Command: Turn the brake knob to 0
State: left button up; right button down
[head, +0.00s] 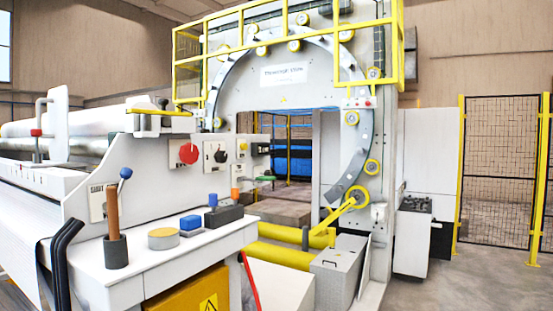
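A white control panel (150,180) stands in the middle left of the head view. On it are a round red knob (188,153) and, to its right, a black rotary knob (219,156) on a pale plate. The labels and scale marks are too small to read, so I cannot tell which knob is the brake knob or what setting it shows. A blue-ball lever (125,174) sits lower left on a small labelled plate. Neither of my grippers is in view, and nothing is seen touching the knobs.
The ring machine (230,80) stands behind; floor at right is clear.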

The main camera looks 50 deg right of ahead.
aim_at(220, 157)
jog(key=z, duration=1.35)
